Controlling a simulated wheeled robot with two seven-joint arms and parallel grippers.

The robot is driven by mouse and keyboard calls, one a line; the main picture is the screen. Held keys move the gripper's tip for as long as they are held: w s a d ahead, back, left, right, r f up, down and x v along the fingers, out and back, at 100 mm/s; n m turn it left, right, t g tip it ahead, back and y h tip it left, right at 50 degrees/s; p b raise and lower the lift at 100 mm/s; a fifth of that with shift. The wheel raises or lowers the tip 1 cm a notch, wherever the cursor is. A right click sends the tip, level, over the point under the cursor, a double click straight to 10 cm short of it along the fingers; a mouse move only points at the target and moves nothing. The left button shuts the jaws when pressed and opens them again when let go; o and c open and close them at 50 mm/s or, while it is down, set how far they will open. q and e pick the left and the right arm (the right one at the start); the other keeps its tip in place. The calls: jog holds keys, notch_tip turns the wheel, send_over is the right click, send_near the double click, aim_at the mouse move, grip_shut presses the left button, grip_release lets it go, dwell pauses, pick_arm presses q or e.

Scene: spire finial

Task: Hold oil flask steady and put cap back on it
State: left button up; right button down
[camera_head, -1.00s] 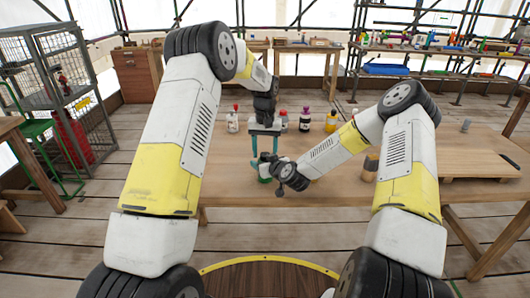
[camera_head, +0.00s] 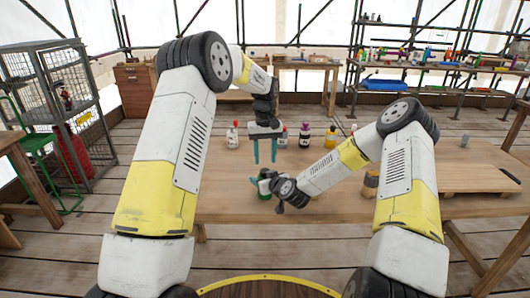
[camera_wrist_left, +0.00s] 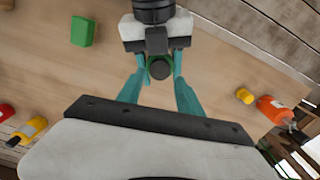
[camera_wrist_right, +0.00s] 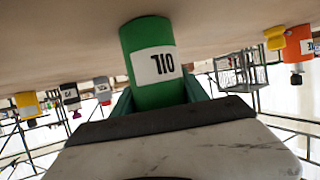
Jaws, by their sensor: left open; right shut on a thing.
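The green oil flask (camera_wrist_right: 150,60) stands upright on the table between the fingers of my right gripper (camera_wrist_right: 158,100), its label upside down in the right wrist view. In the head view the flask (camera_head: 264,196) is partly hidden by my right gripper (camera_head: 268,184). My left gripper (camera_head: 266,162) is open and points down above the flask. From above, in the left wrist view, a dark round piece (camera_wrist_left: 160,68) sits at the flask's top, between my left fingers in the picture. I cannot tell whether it is the cap or the bare mouth.
A white bottle with a red top (camera_head: 233,138), a dark bottle (camera_head: 304,138) and a yellow bottle (camera_head: 330,140) stand farther back. A green block (camera_wrist_left: 83,31) and an orange bottle (camera_wrist_left: 273,108) show in the left wrist view. A wooden board (camera_head: 470,178) lies at right.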

aim_at(265, 171)
pick_arm(q)
jog(key=n, duration=0.3)
jog(key=r+n, duration=0.1)
jog(key=n, duration=0.2)
jog(key=shift+r, duration=0.2)
jog(key=n, duration=0.3)
jog(key=r+n, duration=0.1)
jog(key=n, duration=0.1)
jog(key=shift+w+r+n, duration=0.1)
jog(key=shift+r+n, duration=0.1)
jog(key=shift+n, duration=0.2)
jog(key=shift+f, duration=0.1)
jog(key=shift+f, duration=3.9)
jog(key=shift+c, duration=0.4)
grip_shut()
jog(key=m, duration=1.3)
jog(key=shift+m, duration=0.4)
